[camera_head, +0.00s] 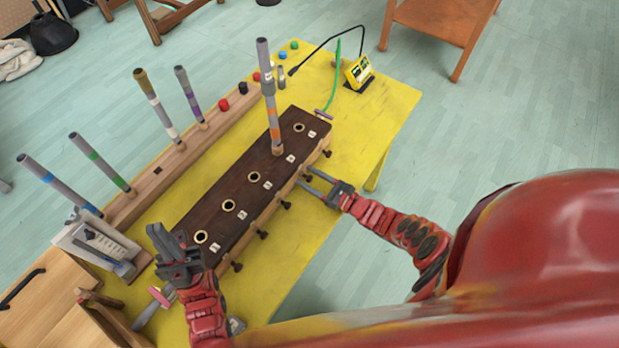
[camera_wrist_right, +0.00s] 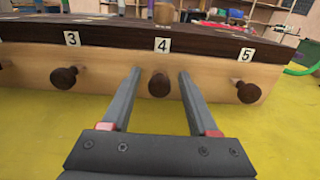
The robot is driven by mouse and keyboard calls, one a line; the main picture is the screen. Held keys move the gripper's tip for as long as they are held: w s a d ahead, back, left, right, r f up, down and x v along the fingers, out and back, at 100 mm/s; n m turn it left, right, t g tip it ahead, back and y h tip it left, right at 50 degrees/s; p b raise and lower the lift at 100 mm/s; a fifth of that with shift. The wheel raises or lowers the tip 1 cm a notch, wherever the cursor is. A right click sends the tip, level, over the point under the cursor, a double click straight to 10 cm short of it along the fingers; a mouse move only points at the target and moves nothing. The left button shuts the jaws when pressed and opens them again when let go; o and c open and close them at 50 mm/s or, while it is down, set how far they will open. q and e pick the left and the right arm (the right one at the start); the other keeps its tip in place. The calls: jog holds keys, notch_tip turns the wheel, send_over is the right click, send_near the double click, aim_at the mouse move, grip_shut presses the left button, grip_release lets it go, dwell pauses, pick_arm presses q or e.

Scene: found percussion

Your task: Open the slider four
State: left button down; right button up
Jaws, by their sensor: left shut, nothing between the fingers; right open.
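The long wooden box (camera_head: 240,190) with a dark top lies on the yellow table, with round holes and numbered labels along it. In the right wrist view, the slider four knob (camera_wrist_right: 158,84) is a dark round knob on the light wooden front, below the label 4 (camera_wrist_right: 162,45). My right gripper (camera_wrist_right: 157,80) is open, its two fingers on either side of this knob; contact cannot be told. In the head view my right gripper (camera_head: 309,180) is at the box's right side. My left gripper (camera_head: 172,248) is shut and empty, above the box's near end.
Knob 3 (camera_wrist_right: 64,77) and knob 5 (camera_wrist_right: 248,92) flank knob four. A grey tube (camera_head: 268,98) with an orange band stands upright in the box top. More tubes stand in a wooden rack (camera_head: 150,190) behind. A yellow device (camera_head: 359,72) sits at the table's far end.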

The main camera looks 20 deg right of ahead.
grip_shut()
dwell(0.3)
dwell(1.1)
